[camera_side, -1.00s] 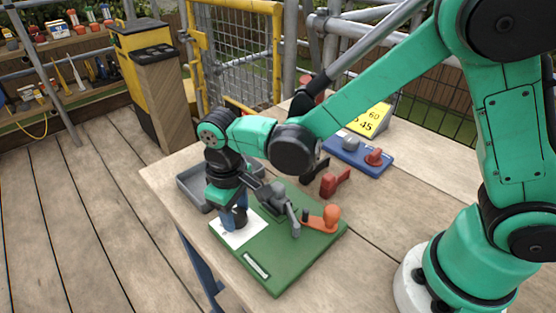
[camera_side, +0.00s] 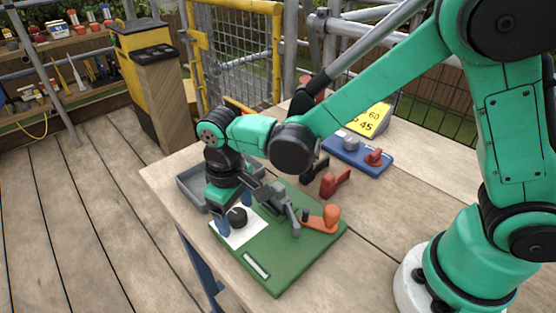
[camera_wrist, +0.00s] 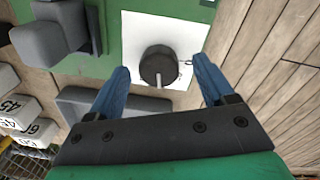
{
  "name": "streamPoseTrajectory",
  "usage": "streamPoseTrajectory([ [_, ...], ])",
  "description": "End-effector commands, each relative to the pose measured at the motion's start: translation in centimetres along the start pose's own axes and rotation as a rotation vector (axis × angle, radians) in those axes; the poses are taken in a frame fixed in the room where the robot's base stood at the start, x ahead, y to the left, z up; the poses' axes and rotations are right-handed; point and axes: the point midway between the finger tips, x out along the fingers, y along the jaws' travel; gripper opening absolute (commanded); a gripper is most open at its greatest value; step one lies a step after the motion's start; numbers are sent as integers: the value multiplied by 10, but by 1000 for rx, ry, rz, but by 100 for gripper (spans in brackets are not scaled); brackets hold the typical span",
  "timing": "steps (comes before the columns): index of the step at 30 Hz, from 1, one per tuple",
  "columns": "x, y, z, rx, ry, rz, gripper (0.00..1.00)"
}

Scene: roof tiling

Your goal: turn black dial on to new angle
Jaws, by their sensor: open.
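The black dial (camera_side: 237,217) is a round knob on a white square plate (camera_side: 241,236) at the left part of the green board (camera_side: 285,268). In the wrist view the dial (camera_wrist: 158,65) shows a short pale pointer on its edge. My gripper (camera_side: 236,221) points down over the dial. In the wrist view its two blue fingers (camera_wrist: 160,82) are spread wide, one on each side of the dial, with gaps on both sides. Nothing is between the fingers except the dial area. I cannot tell the exact height of the fingertips above the plate.
A grey clamp (camera_side: 281,200) and an orange handle (camera_side: 324,217) stand on the green board. A grey tray (camera_side: 190,186) lies behind it. A red piece (camera_side: 334,183), a blue board (camera_side: 360,155) and a yellow number sign (camera_side: 371,118) are farther back.

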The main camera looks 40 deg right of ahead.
Motion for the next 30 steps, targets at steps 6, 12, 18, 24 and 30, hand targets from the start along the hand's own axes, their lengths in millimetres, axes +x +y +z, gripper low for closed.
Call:
streamPoseTrajectory([
  [6, -25, 0, 0, 0, 0, 0, 76],
  [12, -49, 0, 0, 0, 0, 0, 76],
  [18, -55, 0, 0, 0, 0, 0, 76],
  [24, -55, 0, 0, 0, 1, 0, 76],
  [30, -70, 20, 9, 44, 70, -10, 76],
])
